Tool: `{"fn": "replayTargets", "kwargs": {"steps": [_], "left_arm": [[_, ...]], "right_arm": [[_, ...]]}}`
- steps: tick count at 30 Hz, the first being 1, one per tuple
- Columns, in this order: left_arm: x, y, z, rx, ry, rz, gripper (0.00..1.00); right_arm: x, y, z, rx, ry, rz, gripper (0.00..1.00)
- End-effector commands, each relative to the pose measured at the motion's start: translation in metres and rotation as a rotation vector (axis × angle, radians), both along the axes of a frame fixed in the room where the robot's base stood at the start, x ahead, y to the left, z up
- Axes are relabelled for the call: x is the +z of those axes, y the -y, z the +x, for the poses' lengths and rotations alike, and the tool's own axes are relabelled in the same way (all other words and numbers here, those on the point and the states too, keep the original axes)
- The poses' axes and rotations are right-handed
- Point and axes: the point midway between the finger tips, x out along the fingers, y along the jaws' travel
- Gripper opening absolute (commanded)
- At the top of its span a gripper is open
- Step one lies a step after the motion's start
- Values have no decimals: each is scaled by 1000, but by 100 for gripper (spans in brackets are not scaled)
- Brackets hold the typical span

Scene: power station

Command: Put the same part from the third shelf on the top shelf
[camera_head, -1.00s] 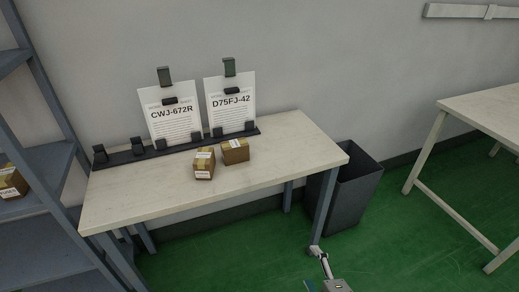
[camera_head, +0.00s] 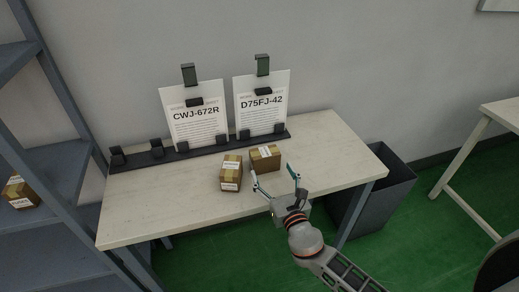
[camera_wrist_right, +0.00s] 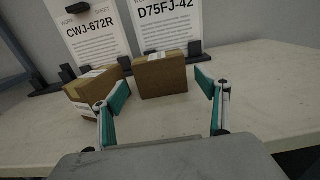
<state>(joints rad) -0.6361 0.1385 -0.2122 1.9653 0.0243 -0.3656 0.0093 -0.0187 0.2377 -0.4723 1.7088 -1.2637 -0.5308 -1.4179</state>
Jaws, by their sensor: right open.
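Two small brown cardboard boxes stand on the table (camera_head: 130,215). The left box (camera_head: 231,173) has white labels; the right box (camera_head: 265,158) stands just behind and to its right. My right gripper (camera_head: 273,179) is open and empty in front of the right box. In the right wrist view the right box (camera_wrist_right: 161,75) lies ahead between the open fingers (camera_wrist_right: 167,92), and the left box (camera_wrist_right: 91,88) is beside the left finger. A third box (camera_head: 20,192) sits on the shelf rack (camera_head: 62,160) at the left. My left gripper does not show.
Two work sheets, CWJ-672R (camera_head: 196,117) and D75FJ-42 (camera_head: 262,102), stand in a dark holder (camera_head: 157,155) at the table's back. A dark bin (camera_head: 384,188) stands right of the table. The table's left part is clear.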

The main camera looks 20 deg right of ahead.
Motion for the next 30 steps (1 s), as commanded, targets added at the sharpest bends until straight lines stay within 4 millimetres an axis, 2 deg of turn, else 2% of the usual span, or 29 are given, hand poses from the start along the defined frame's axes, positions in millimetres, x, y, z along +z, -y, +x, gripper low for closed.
{"fn": "replayTargets", "kwargs": {"steps": [11, 17, 21, 30], "left_arm": [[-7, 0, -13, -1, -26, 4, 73], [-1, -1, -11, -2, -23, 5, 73], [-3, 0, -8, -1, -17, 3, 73], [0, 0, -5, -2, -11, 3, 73]], "right_arm": [[3, -1, 31, -1, 0, 2, 74], [14, -3, 58, 0, 1, 4, 74], [11, -3, 73, -1, 0, 3, 74], [11, -3, 78, 0, -1, 4, 74]]}}
